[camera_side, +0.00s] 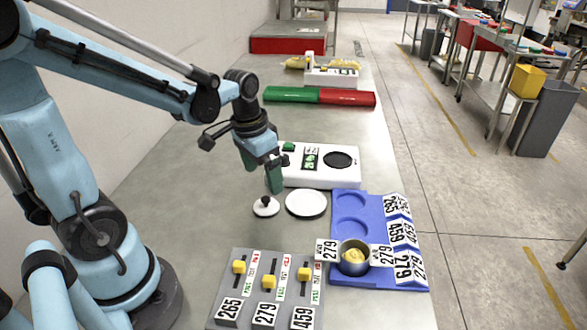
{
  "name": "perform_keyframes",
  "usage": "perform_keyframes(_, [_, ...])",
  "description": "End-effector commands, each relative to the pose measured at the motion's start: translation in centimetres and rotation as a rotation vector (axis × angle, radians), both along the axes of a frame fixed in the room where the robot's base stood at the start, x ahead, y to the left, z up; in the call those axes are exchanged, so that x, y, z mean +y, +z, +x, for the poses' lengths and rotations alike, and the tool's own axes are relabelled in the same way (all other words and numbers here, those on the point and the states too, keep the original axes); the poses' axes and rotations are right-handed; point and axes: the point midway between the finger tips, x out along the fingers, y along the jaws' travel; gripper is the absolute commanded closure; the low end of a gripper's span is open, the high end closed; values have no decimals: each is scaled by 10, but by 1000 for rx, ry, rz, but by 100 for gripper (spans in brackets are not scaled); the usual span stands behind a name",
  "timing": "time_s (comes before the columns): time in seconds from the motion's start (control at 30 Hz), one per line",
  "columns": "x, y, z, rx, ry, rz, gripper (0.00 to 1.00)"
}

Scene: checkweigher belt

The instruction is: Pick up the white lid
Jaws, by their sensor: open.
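The white lid (266,208) is a small round disc with a dark knob on top. It lies on the grey table, left of a larger white plate (306,203). My gripper (274,182) points down from above, with its green fingers just above and slightly right of the lid's knob. The gripper is open and appears to hold nothing. I cannot tell from this angle how far the fingertips are from the knob.
A white scale (320,178) stands close behind the plate. A blue tray (345,280) with a metal bowl (353,262) and number cards is at right. A grey slider panel (240,285) is in front. A green and red bar (320,96) lies further back. The table left of the lid is clear.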

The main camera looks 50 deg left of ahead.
Motion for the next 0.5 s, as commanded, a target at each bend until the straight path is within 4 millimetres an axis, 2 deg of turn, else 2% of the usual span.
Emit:
perform_keyframes(0.2, [0,-21,3,-1,0,0,6])
perform_keyframes(0.5, [0,-33,3,-1,0,0,6])
